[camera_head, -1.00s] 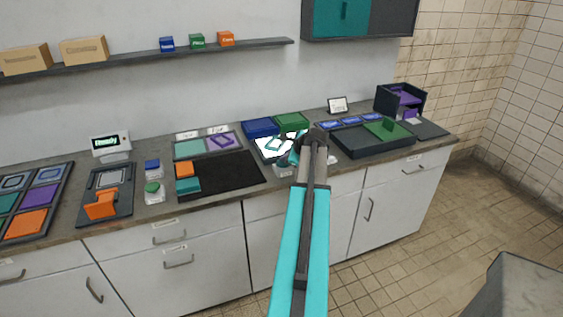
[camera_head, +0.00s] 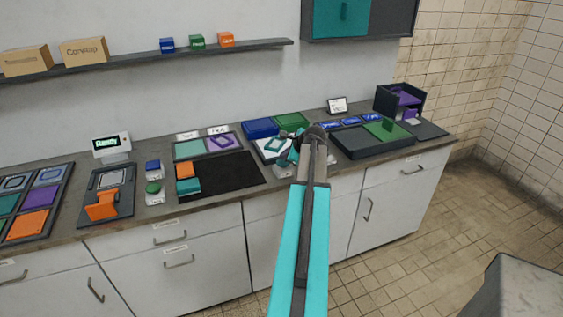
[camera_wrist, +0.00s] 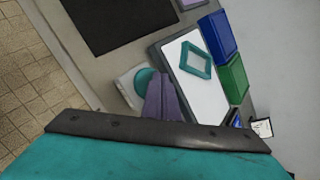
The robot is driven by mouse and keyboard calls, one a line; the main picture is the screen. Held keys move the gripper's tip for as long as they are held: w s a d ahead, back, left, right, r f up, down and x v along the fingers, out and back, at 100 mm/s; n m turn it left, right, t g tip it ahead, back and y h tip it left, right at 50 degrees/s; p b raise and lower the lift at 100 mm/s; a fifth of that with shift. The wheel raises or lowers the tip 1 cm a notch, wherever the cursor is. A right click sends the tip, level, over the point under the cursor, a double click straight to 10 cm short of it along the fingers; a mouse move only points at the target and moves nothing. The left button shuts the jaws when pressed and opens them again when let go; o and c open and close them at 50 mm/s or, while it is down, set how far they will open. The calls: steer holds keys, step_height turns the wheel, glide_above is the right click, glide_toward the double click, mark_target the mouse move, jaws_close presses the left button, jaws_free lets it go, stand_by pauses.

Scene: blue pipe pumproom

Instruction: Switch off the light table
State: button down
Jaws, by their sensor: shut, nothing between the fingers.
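The light table (camera_head: 263,153) is a dark-framed panel at the back middle of the counter, partly behind my arm. Its panel (camera_wrist: 203,97) looks plain white and not glowing. A teal square ring (camera_wrist: 195,60) lies on it. In the wrist view, a small white box with a round teal button (camera_wrist: 143,79) stands beside the light table. My gripper (camera_wrist: 160,76) is shut and empty, its fingertips at the button's edge. Whether they touch it, I cannot tell. In the head view my arm hides most of the box.
A blue bin (camera_head: 260,127) and a green bin (camera_head: 291,121) stand behind the light table. A black mat (camera_head: 232,172) with orange and teal blocks is to its left. A dark tray with a green panel (camera_head: 388,131) is to its right.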

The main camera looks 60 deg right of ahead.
mark_target(285, 163)
step_height(285, 163, up, 6)
steer(key=p, duration=0.4)
stand_by(0.6)
steer(key=shift+s, duration=0.15)
stand_by(0.4)
